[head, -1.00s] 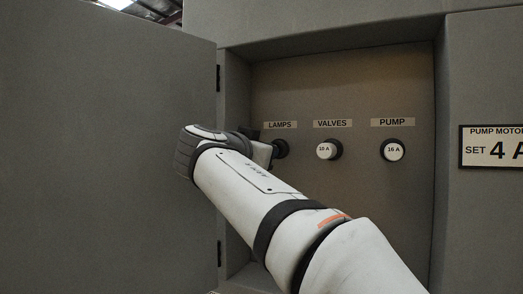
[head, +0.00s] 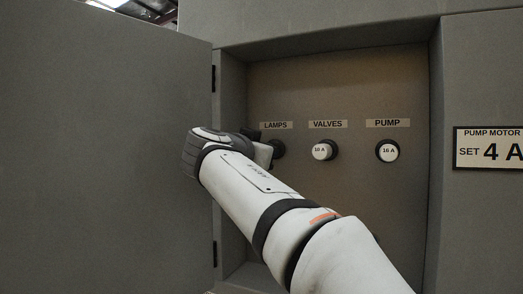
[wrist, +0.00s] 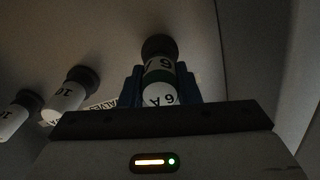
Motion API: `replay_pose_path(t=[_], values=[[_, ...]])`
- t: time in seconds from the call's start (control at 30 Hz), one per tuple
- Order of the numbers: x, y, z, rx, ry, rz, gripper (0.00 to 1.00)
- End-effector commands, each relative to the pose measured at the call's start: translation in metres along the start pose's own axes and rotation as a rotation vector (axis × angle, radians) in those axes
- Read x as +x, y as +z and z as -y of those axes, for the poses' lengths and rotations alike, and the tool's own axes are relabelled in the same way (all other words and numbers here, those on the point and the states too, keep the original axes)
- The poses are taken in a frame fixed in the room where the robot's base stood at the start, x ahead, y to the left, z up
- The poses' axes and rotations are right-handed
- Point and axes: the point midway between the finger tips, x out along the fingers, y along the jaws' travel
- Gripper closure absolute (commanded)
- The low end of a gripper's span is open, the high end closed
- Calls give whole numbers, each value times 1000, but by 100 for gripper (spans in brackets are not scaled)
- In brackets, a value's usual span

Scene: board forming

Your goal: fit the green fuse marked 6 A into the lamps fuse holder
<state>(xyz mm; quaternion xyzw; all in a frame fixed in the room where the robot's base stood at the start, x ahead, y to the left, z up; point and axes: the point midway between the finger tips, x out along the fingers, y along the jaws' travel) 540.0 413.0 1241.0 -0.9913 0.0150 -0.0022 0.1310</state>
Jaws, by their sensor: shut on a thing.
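The fuse (wrist: 158,76), white with a green band and marked 6 A, shows in the wrist view. My gripper (wrist: 160,88) is shut on it, with a blue finger on each side. The fuse's far end meets the dark round lamps fuse holder (wrist: 158,46) and lines up with it; I cannot tell how deep it sits. In the head view the lamps holder (head: 279,149) is under the LAMPS label (head: 276,125), partly behind my gripper (head: 264,152).
The valves holder (head: 325,149) has a 10 A fuse and the pump holder (head: 388,150) a 16 A fuse, both to the right. An open cabinet door (head: 100,150) stands at the left. The recess's left wall (head: 232,190) is close to my wrist.

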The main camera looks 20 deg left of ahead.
Motion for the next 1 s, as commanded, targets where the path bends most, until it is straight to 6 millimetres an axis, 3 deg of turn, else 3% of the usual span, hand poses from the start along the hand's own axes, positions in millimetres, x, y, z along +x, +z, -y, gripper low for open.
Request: replay_pose_path(t=[0.43, 0.47, 0.5, 0.77, 1.0], values=[[12, -1, 0, 1, 0, -1, 93], [12, -1, 0, 1, 0, -1, 70], [12, -1, 0, 1, 0, -1, 67], [11, 0, 0, 0, 0, -1, 45], [10, 0, 0, 0, -1, 0, 45]])
